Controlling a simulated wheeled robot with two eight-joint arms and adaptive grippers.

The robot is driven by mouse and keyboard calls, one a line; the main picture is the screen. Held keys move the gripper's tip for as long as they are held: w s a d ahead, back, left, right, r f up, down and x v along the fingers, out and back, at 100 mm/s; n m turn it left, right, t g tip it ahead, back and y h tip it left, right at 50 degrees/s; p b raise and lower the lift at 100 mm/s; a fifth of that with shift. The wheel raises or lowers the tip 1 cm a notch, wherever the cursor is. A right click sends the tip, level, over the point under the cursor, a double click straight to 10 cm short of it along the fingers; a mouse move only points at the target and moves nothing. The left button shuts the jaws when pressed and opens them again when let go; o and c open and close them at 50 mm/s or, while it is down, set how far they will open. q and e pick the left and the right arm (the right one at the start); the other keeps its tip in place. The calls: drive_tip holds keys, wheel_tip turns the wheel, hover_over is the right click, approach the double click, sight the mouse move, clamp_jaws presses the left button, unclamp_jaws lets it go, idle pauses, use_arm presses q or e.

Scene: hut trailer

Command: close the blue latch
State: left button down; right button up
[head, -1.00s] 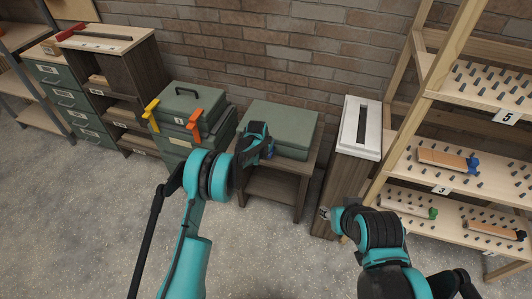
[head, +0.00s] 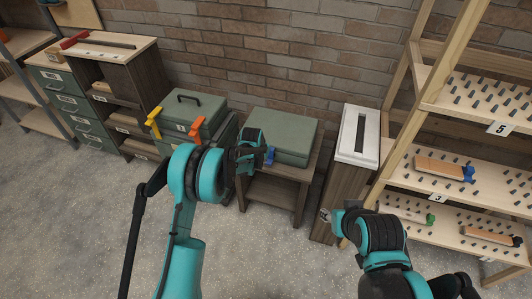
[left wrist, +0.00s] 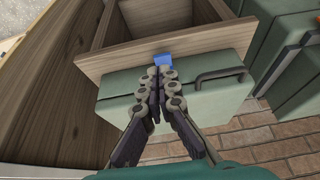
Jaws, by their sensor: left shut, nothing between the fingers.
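The blue latch (head: 270,156) is on the front edge of a closed green case (head: 283,138) on a small wooden table. In the left wrist view the blue latch (left wrist: 163,59) sits against the case's side near the table board's edge, with a dark handle (left wrist: 221,75) beside it. My left gripper (head: 250,152) is just left of the latch in the head view. In the left wrist view its fingers (left wrist: 160,74) are together and empty, their tips at or very near the latch; contact cannot be told. My right arm is at lower right; its fingers do not show.
A green toolbox with orange and yellow clamps (head: 187,116) stands left of the table (head: 271,190). A white-topped wooden cabinet (head: 358,136) stands to the right, before a pegged shelf rack (head: 420,185). A brick wall is behind. Open floor lies in front.

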use_arm(q)
drive_tip(key=shift+s+a+r+p, duration=0.15)
drive_tip(key=shift+s+a, duration=0.1)
drive_tip(key=shift+s, duration=0.45)
drive_tip(key=shift+s+a+r+p, duration=0.1)
drive_tip(key=shift+s+a+r, duration=0.1)
drive_tip(key=shift+s, duration=0.55)
drive_tip(key=shift+s+a+r+p, duration=0.15)
drive_tip(key=shift+s+a, duration=0.1)
drive_tip(key=shift+s, duration=0.45)
drive_tip(key=s+a+r+n, duration=0.1)
drive_tip(key=s+a+r, duration=0.2)
drive_tip(key=s+r, duration=0.3)
drive_tip(key=s+a+r+t, duration=0.1)
drive_tip(key=s+a+r, duration=0.2)
drive_tip(key=r, duration=0.5)
drive_tip(key=s+a+r+n, duration=0.1)
drive_tip(key=s+a+r, duration=0.2)
drive_tip(key=s+r, duration=0.35)
drive_tip(key=s+a+r, duration=0.1)
drive_tip(key=s+a, duration=0.1)
drive_tip(key=s, duration=0.7)
drive_tip(key=s+a+r+n+t+y, duration=0.1)
drive_tip(key=s+a+r, duration=0.1)
drive_tip(key=s, duration=0.7)
drive_tip(key=shift+s+a+r+n+y, duration=0.15)
drive_tip(key=shift+a+n+y, duration=0.15)
drive_tip(key=shift+a, duration=0.3)
